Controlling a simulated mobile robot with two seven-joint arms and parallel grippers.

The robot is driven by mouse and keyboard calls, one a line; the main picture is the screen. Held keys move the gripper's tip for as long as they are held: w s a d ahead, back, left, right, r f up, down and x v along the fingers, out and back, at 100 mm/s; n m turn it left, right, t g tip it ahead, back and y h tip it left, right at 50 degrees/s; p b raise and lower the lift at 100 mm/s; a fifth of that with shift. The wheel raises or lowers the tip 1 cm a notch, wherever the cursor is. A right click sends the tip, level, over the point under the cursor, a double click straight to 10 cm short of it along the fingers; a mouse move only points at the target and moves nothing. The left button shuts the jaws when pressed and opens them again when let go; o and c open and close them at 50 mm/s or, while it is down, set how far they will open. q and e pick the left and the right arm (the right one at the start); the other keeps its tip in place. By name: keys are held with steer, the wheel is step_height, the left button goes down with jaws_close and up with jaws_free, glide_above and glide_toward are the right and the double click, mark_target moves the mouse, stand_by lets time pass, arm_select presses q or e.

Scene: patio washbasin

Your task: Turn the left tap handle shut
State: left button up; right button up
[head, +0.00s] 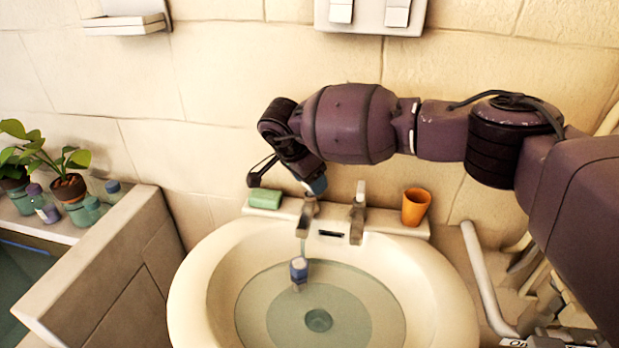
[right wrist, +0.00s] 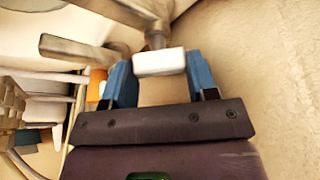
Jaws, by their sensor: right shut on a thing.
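The left tap (head: 307,215) stands at the back of the basin, with a thin streak like running water below its spout. My right gripper (head: 316,186) reaches down over it from the right. In the right wrist view, the blue fingers of this gripper (right wrist: 158,78) are on both sides of the pale tap handle (right wrist: 160,62), shut on it. In the head view the handle is mostly hidden by the fingers. The right tap (head: 358,213) stands beside it, untouched. My left gripper is not in view.
The basin (head: 205,285) holds water, and a small blue and white shape (head: 298,271) shows there, perhaps a reflection. A green soap bar (head: 265,199) and an orange cup (head: 416,207) flank the taps. Potted plants (head: 68,187) and bottles (head: 44,206) stand at far left.

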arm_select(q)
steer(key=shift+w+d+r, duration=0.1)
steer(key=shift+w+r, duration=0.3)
arm_select(e)
steer(key=shift+m, duration=0.4)
steer(key=o, duration=0.6)
steer(key=shift+o, duration=1.6)
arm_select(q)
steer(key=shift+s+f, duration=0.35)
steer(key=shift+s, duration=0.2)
arm_select(e)
steer(key=shift+r, duration=0.1)
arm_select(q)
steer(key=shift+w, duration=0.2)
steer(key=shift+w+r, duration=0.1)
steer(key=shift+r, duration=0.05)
arm_select(e)
steer(key=shift+n, duration=0.3)
